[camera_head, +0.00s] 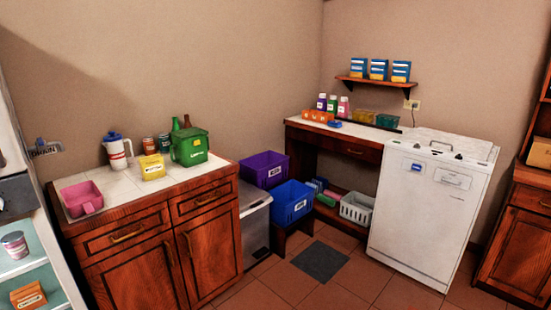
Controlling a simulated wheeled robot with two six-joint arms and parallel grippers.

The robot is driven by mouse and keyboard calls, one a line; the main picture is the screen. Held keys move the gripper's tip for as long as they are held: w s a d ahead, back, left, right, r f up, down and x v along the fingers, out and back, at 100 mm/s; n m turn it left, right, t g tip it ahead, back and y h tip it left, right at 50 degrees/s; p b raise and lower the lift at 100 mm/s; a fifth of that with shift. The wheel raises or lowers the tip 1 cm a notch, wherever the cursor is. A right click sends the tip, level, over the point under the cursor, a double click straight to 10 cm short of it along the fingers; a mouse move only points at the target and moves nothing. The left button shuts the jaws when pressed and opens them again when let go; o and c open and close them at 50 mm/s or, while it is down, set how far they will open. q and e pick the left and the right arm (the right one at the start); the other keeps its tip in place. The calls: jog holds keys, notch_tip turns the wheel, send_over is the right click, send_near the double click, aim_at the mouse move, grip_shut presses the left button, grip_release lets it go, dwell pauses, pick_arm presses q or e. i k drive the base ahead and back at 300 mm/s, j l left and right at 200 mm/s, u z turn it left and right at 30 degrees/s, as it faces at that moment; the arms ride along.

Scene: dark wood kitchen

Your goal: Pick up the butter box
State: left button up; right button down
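No box has a label I can read clearly as butter, so I cannot tell which one is the butter box. A small orange box (28,297) with a pale label sits on a light shelf at the lower left edge. Neither of my grippers is in view, and nothing is seen touching either box.
The left counter (122,189) also holds a pink container (82,198), a white jug (117,150), cans and a green container (189,147). A tub (14,244) stands above the orange box. A white appliance (430,207) stands right. The tiled floor (321,293) in front is open.

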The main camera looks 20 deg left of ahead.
aim_at(153, 168)
jog(key=i+j+u, duration=0.1)
jog(key=i+u, duration=0.15)
jog(key=i, duration=0.4)
jog(key=i+u, duration=0.25)
jog(key=i, duration=0.4)
jog(key=i+l+u, duration=0.25)
jog(key=i, duration=0.35)
